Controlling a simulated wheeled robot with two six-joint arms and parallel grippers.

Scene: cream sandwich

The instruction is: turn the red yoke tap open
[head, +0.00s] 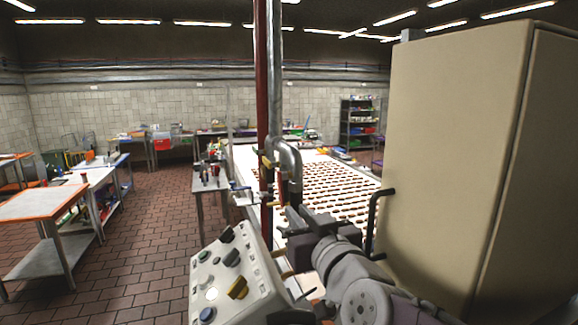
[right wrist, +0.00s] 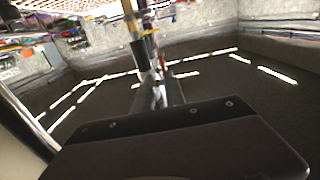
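A dark red upright pipe (head: 262,95) stands beside a grey metal pipe (head: 275,80) in the middle of the head view. Small red and yellow fittings (head: 267,160) sit on the pipes. A small red part (head: 280,190) shows just above my right gripper; I cannot tell for sure that it is the yoke tap. My right gripper (head: 289,214) is close to the pipes. Contact is not clear. My left gripper is out of view.
A control panel (head: 235,275) with knobs stands below left of my right gripper. A tall beige cabinet (head: 455,150) with a black handle (head: 374,215) is close on the right. A white conveyor (head: 340,185) with rows of biscuits lies behind. The tiled floor (head: 150,235) at left is open.

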